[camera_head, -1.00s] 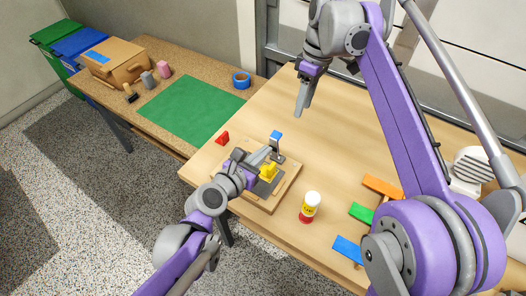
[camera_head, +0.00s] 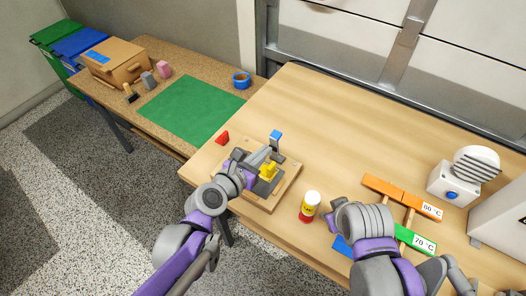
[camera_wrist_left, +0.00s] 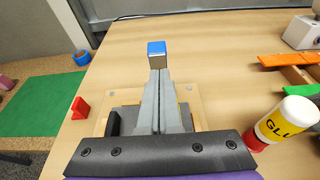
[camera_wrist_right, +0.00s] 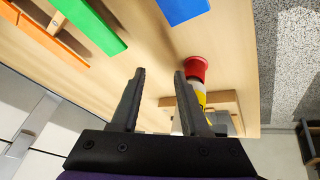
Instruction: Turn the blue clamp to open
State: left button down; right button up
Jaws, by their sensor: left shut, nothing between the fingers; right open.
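The blue clamp (camera_head: 275,135) has a blue-tipped upright handle at the back of a wooden board (camera_head: 288,184) on the table. Its blue tip shows in the left wrist view (camera_wrist_left: 156,48), just beyond my fingertips. My left gripper (camera_head: 268,153) is shut and empty. It reaches over the board towards the blue handle; I cannot tell whether it touches. A yellow part (camera_head: 268,170) sits on the board beside the gripper. The clamp's lower part is partly covered by my left gripper.
A glue bottle (camera_head: 310,206) stands between the board and my right arm. A red wedge (camera_head: 222,138) lies left of the board. Orange (camera_head: 385,188) and green (camera_head: 410,237) bars lie at right, near a white device (camera_head: 455,182). The table behind the board is clear.

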pick_arm(q)
jog(key=shift+w, duration=0.1)
pick_arm(e)
jog(key=m, duration=0.1)
jog(key=s+f+m, duration=0.1)
jog(key=m, duration=0.1)
jog(key=shift+s+a+f+m, duration=0.2)
jog(key=shift+a+f+m, duration=0.1)
jog(key=shift+a, duration=0.1)
jog(key=shift+s+f+y, duration=0.2)
jog(key=shift+f+y, duration=0.1)
jog(key=shift+f, duration=0.05)
pick_arm(q)
jog(key=shift+w+d+r+g+y+b, duration=0.15)
jog(key=shift+g+y+b, duration=0.15)
jog(key=shift+g+b, duration=0.15)
pick_arm(e)
jog(key=shift+d+f, duration=0.15)
jog(key=shift+f, duration=0.25)
jog(key=shift+r, duration=0.1)
pick_arm(q)
jog(key=p+v, duration=0.1)
jog(key=v, duration=1)
jog(key=shift+p, duration=0.35)
pick_arm(e)
jog(key=shift+w+r, duration=0.3)
jog(key=shift+r, duration=0.35)
jog(key=shift+w+r, duration=0.3)
jog(key=shift+r, duration=0.3)
